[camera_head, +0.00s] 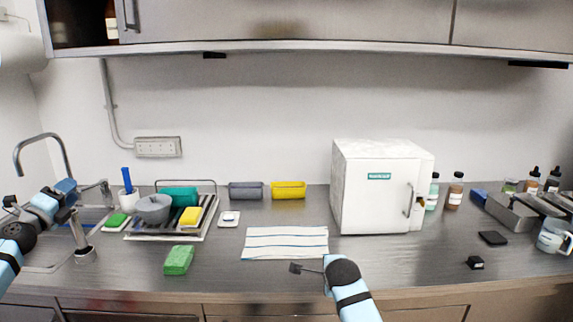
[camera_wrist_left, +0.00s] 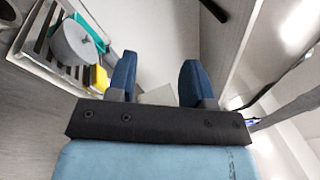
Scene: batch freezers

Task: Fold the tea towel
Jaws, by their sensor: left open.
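The tea towel (camera_head: 285,243) lies flat on the counter in the head view, spread out. It is white with dark blue stripes. My left gripper (camera_head: 68,188) is at the far left near the sink tap, well away from the towel. In the left wrist view its two blue fingers (camera_wrist_left: 160,78) stand apart with nothing held between them. My right gripper (camera_head: 300,268) is low in the middle, just in front of the towel's front right corner. Its dark tip is seen from the side, so its opening cannot be told.
A green sponge (camera_head: 179,260) lies left of the towel. A dish rack (camera_head: 140,236) with a grey bowl (camera_head: 153,208) stands behind it. A white batch freezer (camera_head: 378,190) stands right of the towel.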

